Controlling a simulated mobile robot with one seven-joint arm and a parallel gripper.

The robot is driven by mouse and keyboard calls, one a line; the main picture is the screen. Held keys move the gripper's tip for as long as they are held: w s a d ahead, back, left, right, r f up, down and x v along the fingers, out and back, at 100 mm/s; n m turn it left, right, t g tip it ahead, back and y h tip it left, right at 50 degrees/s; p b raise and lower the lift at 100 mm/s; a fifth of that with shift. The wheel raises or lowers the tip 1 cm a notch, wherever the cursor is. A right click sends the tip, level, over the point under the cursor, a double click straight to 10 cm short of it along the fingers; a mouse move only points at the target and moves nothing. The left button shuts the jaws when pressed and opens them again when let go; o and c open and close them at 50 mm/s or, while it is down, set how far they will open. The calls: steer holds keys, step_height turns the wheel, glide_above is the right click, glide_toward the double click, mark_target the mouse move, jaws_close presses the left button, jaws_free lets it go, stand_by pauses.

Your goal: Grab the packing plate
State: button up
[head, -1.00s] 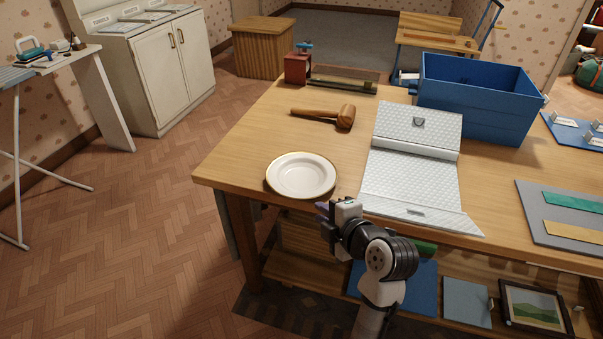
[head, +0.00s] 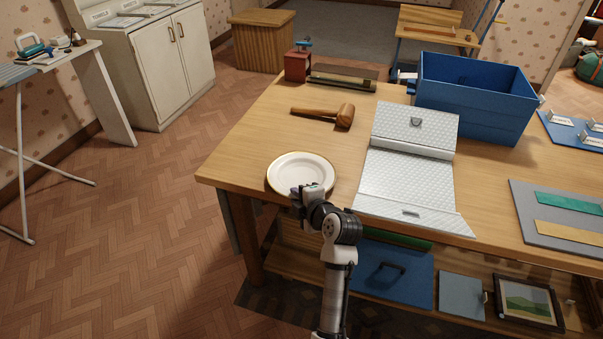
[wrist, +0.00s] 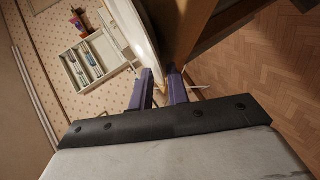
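The packing plate is a white round plate with a thin gold rim (head: 301,170), lying flat near the front left corner of the wooden worktable. My gripper (head: 305,191) is at the plate's near edge and hides a little of its rim. In the wrist view my gripper's two purple fingers (wrist: 161,88) stand apart, with the plate's edge (wrist: 146,32) running down toward the gap between them. I cannot tell whether either finger touches the plate.
The worktable (head: 240,150) also holds a wooden mallet (head: 325,114), a silver quilted folded mat (head: 405,175) just right of the plate, and a blue crate (head: 475,105). A shelf below holds blue panels and a framed picture (head: 527,303).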

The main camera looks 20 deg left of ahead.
jaws_close()
steer(key=shift+a+r, duration=0.15)
steer(key=shift+r, duration=0.1)
stand_by(0.6)
